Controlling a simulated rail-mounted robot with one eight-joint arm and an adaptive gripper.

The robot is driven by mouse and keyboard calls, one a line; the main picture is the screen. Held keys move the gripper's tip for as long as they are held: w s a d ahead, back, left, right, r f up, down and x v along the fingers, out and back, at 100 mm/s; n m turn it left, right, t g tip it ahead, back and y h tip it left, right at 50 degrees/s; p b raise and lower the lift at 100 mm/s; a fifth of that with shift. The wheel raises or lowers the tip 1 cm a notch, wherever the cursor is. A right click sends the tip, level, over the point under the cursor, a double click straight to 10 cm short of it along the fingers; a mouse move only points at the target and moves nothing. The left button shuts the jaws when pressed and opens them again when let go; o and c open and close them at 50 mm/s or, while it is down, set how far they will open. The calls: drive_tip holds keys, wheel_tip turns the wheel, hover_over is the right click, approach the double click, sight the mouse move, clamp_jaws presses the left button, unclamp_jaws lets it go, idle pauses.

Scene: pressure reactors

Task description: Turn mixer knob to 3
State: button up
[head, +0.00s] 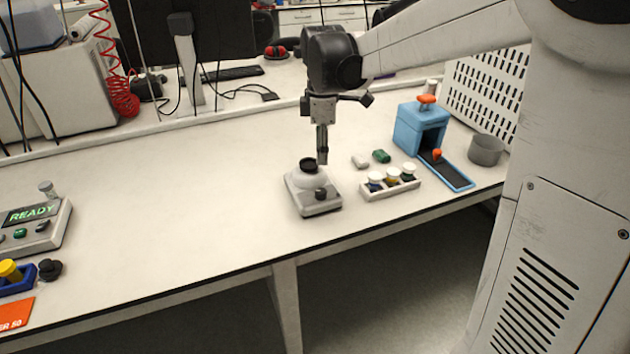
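The mixer (302,203) is a small pale-grey device standing near the middle of the bench. It has a dark round cup or pad (308,165) on top and a black knob (321,194) on its front face. The knob's setting is too small to read. My gripper (322,158) points straight down above the mixer, just behind and above the knob, and seems apart from it. Its fingers appear as one narrow dark shape, so I cannot tell whether they are open or shut. No object shows in it.
Right of the mixer are a rack (408,188) with white-capped vials, a green item (381,156), a blue device (415,128) and a grey cup (486,150). A device reading READY (32,214) stands far left. The bench between is clear.

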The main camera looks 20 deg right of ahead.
sight(321, 191)
wheel_tip(321, 191, down, 12)
drive_tip(key=shift+f+b, duration=0.2)
drive_tip(key=shift+b, duration=0.3)
drive_tip(key=shift+c, duration=0.5)
drive_tip(key=c, duration=0.8)
drive_tip(key=shift+o, duration=0.2)
